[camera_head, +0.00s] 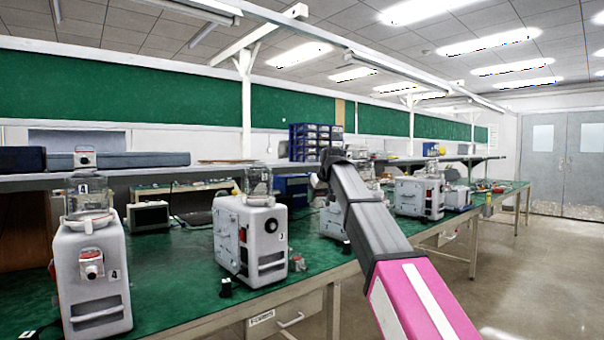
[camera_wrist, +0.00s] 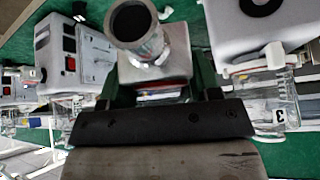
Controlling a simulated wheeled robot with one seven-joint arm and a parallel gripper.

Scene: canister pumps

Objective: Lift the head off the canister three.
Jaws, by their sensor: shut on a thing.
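Canister three (camera_head: 252,238) is a white pump unit on the green bench, left of my arm, with its label 3 facing forward. A clear jar (camera_head: 259,182) stands on its top with no white head visible on it. In the wrist view the jar (camera_wrist: 279,115) shows a 3 label at the right, apart from what I hold. My gripper (camera_wrist: 160,78) is shut on a pale block with a grey, dark-ended tube, which looks like the head (camera_wrist: 155,65). In the head view my gripper (camera_head: 322,172) is raised right of the canister; the held head is mostly hidden.
Canister four (camera_head: 92,270) stands at the near left with its head (camera_head: 85,157) on its jar. More white units, including one (camera_head: 418,197) right of my arm, stand along the bench. Small dark fittings (camera_head: 226,288) lie near the front edge. A shelf runs behind.

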